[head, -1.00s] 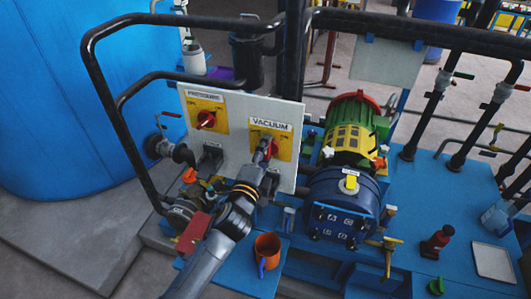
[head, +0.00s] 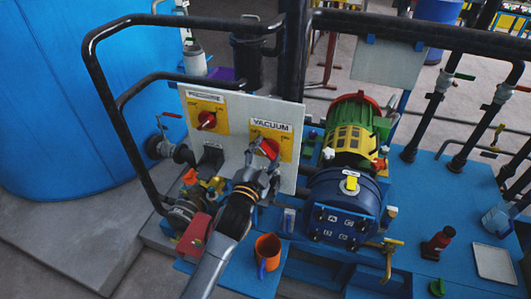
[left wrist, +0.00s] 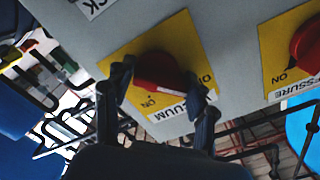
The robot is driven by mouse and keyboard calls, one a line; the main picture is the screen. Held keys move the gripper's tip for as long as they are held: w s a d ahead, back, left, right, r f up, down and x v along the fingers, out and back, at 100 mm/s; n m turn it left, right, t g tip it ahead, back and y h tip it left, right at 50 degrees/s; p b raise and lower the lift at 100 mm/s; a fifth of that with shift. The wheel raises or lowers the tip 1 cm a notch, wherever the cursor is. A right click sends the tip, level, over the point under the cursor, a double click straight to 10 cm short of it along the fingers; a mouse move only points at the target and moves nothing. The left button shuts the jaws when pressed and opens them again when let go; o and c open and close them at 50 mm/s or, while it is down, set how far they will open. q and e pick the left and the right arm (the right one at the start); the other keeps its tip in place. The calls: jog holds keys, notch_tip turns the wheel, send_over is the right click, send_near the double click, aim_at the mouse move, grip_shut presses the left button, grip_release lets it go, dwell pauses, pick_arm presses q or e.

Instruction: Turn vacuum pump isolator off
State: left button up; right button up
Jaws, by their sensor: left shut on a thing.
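The vacuum isolator is a red rotary knob (head: 268,148) on a yellow plate labelled VACUUM (head: 287,146), at the right of the upright grey panel (head: 235,133). In the left wrist view the red knob (left wrist: 155,70) sits between the two dark fingers of my left gripper (left wrist: 163,98), with ON and OFF lettering beside it. The gripper is shut on the knob, one finger on each side. In the head view my left gripper (head: 268,160) covers the knob's lower part. My right gripper is not in view.
The similar red pressure knob (head: 206,120) is left of the vacuum knob. A black handrail (head: 118,140) runs left of the panel. The green and yellow motor (head: 350,125) and blue pump (head: 343,205) stand right. An orange cup (head: 267,248) is below.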

pick_arm(q)
jog(key=shift+r+n, duration=0.25)
jog(key=shift+n, duration=0.05)
jog(key=o, duration=1.1)
jog(key=shift+a+f, duration=0.1)
jog(key=shift+f, duration=0.05)
jog(key=shift+s+f, duration=0.1)
jog(key=shift+s, duration=0.2)
jog(key=v, duration=1.1)
jog(key=shift+s+a, duration=0.15)
